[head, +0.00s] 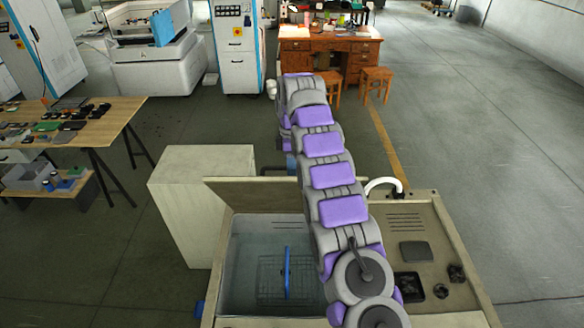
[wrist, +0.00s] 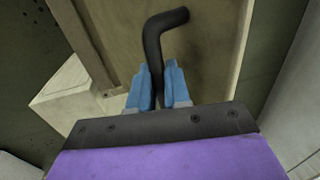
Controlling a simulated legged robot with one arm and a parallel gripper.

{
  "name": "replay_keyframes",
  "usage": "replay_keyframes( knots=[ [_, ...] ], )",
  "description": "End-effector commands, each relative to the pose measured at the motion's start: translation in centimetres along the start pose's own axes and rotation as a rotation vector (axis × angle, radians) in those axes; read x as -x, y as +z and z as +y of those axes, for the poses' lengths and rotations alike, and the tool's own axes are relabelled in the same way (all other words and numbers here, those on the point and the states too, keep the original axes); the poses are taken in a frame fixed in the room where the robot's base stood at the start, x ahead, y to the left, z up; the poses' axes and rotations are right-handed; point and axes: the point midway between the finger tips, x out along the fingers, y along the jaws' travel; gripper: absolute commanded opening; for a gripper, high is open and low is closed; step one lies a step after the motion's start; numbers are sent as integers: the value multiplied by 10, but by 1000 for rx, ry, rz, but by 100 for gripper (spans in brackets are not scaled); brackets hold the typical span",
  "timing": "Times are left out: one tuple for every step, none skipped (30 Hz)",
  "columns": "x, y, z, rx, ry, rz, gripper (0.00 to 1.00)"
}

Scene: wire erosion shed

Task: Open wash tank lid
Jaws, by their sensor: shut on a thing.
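The wash tank (head: 222,291) stands in front of me in the head view, with water and a wire basket (head: 270,278) with a blue handle inside. Its lid (head: 250,191) is raised at the tank's far edge, so the tank's inside shows. In the wrist view the lid's flat beige panel (wrist: 208,75) carries a black bent handle (wrist: 153,45). My gripper (wrist: 158,82) has its two blue fingers on either side of this handle, shut on it. In the head view my arm hides most of the gripper and the lid's right part.
A pale block (head: 205,165) stands just behind the tank on the left. The tank's right top (head: 425,222) holds a faucet (head: 384,184) and small dark items. A workbench (head: 125,112) with parts is at left; a wooden desk (head: 362,60) and stools stand behind. Floor at right is clear.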

Motion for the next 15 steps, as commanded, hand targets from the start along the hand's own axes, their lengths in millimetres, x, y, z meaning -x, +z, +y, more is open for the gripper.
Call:
replay_keyframes(
  knots=[
    [-13,3,-3,-3,-35,-8,0],
    [-13,3,-3,-3,-37,-8,0],
    [-13,3,-4,-3,-39,-9,0],
    [-14,3,-4,-3,-40,-9,0],
    [-14,4,-4,-3,-41,-9,0],
    [-14,4,-4,-3,-42,-10,19],
    [-14,4,-4,-3,-44,-10,22],
    [-14,4,-5,-3,-44,-10,25],
    [-13,4,-6,-3,-44,-10,28],
    [-12,4,-6,-3,-44,-10,31],
    [-11,4,-8,-3,-43,-10,34],
    [-10,3,-9,-2,-41,-10,38],
    [-8,3,-10,-2,-38,-9,41],
    [-7,3,-11,-2,-34,-9,42],
    [-6,2,-12,-1,-30,-8,42]
  ],
)
